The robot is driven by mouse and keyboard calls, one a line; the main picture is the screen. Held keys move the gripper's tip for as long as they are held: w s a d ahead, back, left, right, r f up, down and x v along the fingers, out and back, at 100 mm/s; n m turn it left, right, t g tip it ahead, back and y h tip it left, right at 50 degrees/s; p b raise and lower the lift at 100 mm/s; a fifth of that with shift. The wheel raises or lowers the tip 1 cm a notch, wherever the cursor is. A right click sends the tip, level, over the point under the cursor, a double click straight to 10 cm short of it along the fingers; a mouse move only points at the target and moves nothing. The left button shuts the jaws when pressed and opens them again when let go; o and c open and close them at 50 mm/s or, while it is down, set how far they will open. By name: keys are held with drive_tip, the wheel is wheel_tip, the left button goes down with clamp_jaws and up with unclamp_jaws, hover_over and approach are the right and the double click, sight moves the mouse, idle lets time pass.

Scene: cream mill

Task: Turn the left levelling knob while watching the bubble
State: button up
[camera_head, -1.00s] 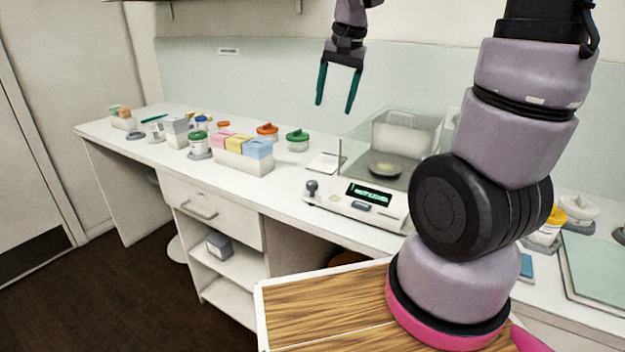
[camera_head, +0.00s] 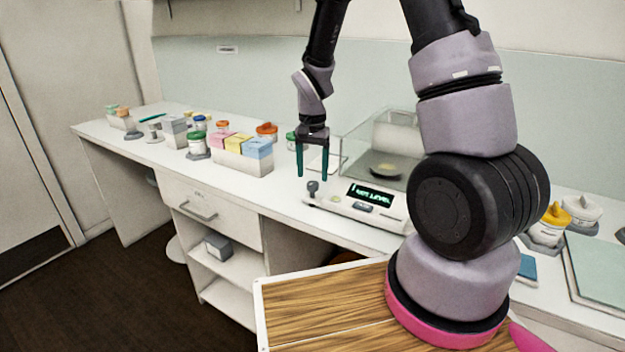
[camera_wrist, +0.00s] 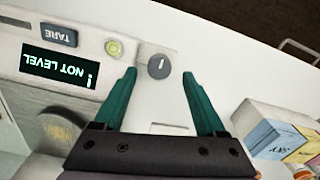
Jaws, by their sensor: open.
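The balance (camera_head: 345,206) stands on the bench, its display (camera_head: 370,194) reading "NOT LEVEL". The dark left levelling knob (camera_head: 312,187) is at its front left corner. In the wrist view the knob (camera_wrist: 159,66) shows a white mark. Beside it is the round yellow-green bubble level (camera_wrist: 114,47); the bubble's exact position is too small to tell. The display (camera_wrist: 60,66) appears upside down there. My gripper (camera_head: 312,178) points down with its green fingers open, above the knob. In the wrist view my gripper (camera_wrist: 159,72) has the knob between its fingertips, with gaps on both sides.
The clear draft shield (camera_head: 352,148) encloses the pan (camera_head: 384,171) behind the display. A box of pink, yellow and blue packs (camera_head: 240,158) stands to the left, with several lidded jars behind it. The bench front near the knob is clear.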

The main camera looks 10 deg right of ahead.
sight(313, 183)
drive_tip(key=shift+f, duration=1.5)
clamp_jaws()
drive_tip(key=shift+n, duration=0.4)
drive_tip(key=n, duration=0.3)
drive_tip(key=shift+n, duration=0.3)
drive_tip(key=n, duration=0.4)
drive_tip(key=shift+n, duration=0.3)
